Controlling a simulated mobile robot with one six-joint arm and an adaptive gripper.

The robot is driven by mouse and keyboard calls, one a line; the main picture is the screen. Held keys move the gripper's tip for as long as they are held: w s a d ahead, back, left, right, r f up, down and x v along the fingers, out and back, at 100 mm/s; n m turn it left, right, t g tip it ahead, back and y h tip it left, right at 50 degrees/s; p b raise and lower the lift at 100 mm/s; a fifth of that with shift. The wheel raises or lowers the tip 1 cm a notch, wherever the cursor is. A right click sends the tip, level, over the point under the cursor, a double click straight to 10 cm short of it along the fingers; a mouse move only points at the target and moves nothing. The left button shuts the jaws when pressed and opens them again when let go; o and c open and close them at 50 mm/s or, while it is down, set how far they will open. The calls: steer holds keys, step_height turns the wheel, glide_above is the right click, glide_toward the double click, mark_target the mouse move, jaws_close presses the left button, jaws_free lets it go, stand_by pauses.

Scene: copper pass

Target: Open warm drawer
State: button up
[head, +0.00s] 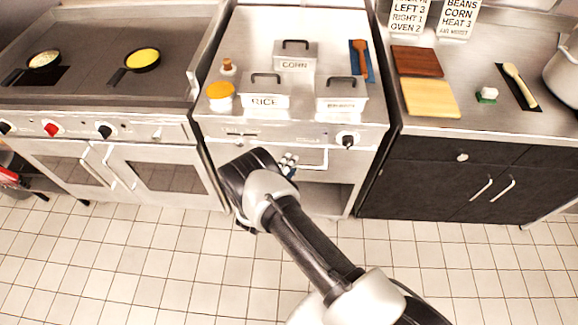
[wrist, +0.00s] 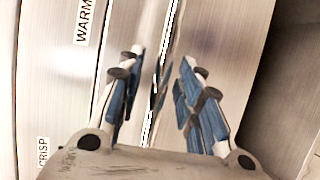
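The warm drawer (head: 343,168) is a steel front in the middle unit, below the control strip, and looks shut. Its pale bar handle (head: 327,158) runs across the front. My gripper (head: 289,163) is at the left part of this handle, mostly behind my own arm. In the wrist view, its two blue-padded fingers (wrist: 162,100) are spread apart. A bright bar (wrist: 163,70), apparently the handle, runs between them, with gaps on both sides. A WARM label (wrist: 85,20) shows on the steel at upper left. Whether the fingers touch the bar is not clear.
A CRISP label (wrist: 43,152) is at lower left in the wrist view. An open shelf (head: 325,196) lies below the drawer. Ovens (head: 160,172) stand left, a black cabinet (head: 440,180) right. Tiled floor (head: 150,250) in front is clear apart from my arm.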

steer(key=shift+c, duration=0.2)
jaws_close()
stand_by(0.5)
